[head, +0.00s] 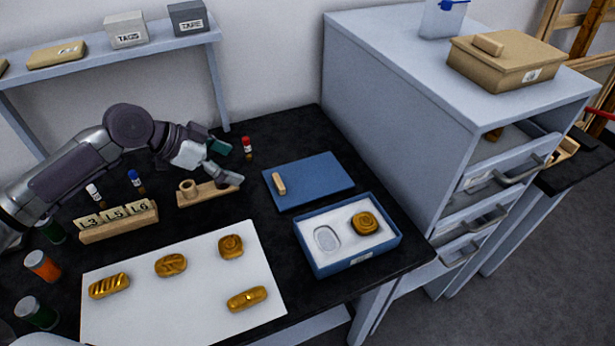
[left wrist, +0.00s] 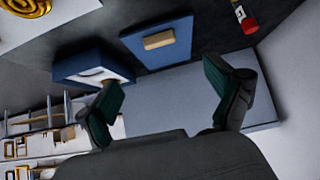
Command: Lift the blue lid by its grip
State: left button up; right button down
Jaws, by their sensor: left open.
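The blue lid (head: 322,182) lies flat on the black table, behind the blue box (head: 350,262). Its tan bar-shaped grip (head: 279,183) stands near the lid's left edge. In the left wrist view the lid (left wrist: 181,30) and its grip (left wrist: 158,40) show beyond the fingers. My left gripper (head: 230,164) is open and empty, left of the lid and apart from it, over the tan wooden holder (head: 208,194). Its two green-padded fingers (left wrist: 163,88) stand wide apart in the left wrist view. My right gripper is not in view.
The box holds a gold piece (head: 365,223) beside an empty recess. Several gold pieces lie on the white sheet (head: 200,300). A red-capped vial (head: 247,147) stands behind the gripper. A grey drawer cabinet (head: 400,110) rises right of the lid. Bare table surrounds the lid's left side.

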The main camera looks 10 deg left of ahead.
aim_at(277, 181)
pick_arm(q)
jog(key=p+x, duration=0.1)
jog(key=x, duration=0.8)
jog(key=shift+d+p, duration=0.25)
jog(key=shift+p, duration=0.15)
jog(key=p+x, duration=0.1)
jog(key=x, duration=0.2)
jog(key=shift+w+f, duration=0.2)
jog(key=shift+w, duration=0.05)
jog(key=shift+w+d+f, duration=0.1)
jog(key=shift+d+f, duration=0.05)
jog(key=shift+f, duration=0.05)
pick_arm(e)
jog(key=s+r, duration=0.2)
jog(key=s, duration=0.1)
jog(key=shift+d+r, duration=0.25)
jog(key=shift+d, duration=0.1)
pick_arm(q)
jog(key=shift+c, duration=0.8)
jog(key=c, duration=1.1)
